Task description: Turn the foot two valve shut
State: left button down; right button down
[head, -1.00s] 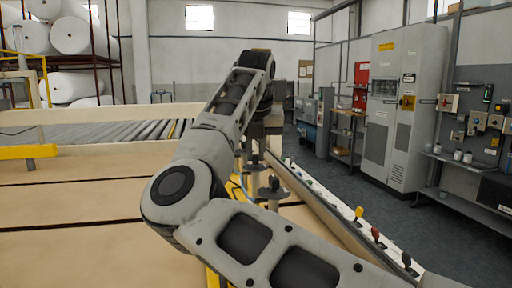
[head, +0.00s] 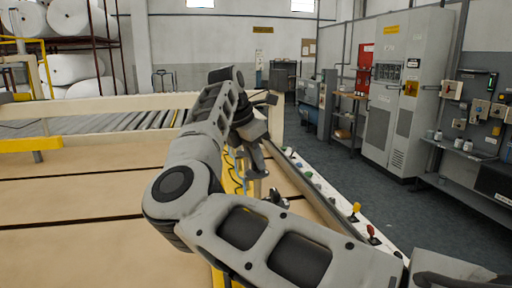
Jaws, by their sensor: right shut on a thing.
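My right arm comes in from the lower right, bends at the elbow and reaches to the yellow-edged machine side. My right gripper (head: 257,168) points down there, shut on what looks like a small valve handle, mostly hidden by the fingers. A second dark valve knob (head: 278,196) stands on a short stem just nearer and to the right, apart from the gripper. I cannot read any foot number, nor tell how far the held valve is turned. My left gripper is out of view.
A slanted white rail (head: 325,190) with coloured knobs runs right of the valves. A tan deck (head: 75,205) lies left, with a roller conveyor (head: 130,121) behind. A grey cabinet (head: 400,90) and a wall bench stand right; the dark floor (head: 345,165) between is clear.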

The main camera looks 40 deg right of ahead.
jog(key=shift+w+d+r+m+g+y+p, duration=0.15)
jog(key=shift+m+g+p, duration=0.3)
jog(key=shift+m+p, duration=0.55)
jog(key=shift+a+m+g+y+p, duration=0.15)
jog(key=shift+m+g+p, duration=0.4)
jog(key=shift+m, duration=0.75)
jog(key=shift+d, duration=0.1)
jog(key=c, duration=1.4)
grip_release()
jog(key=shift+c, duration=0.2)
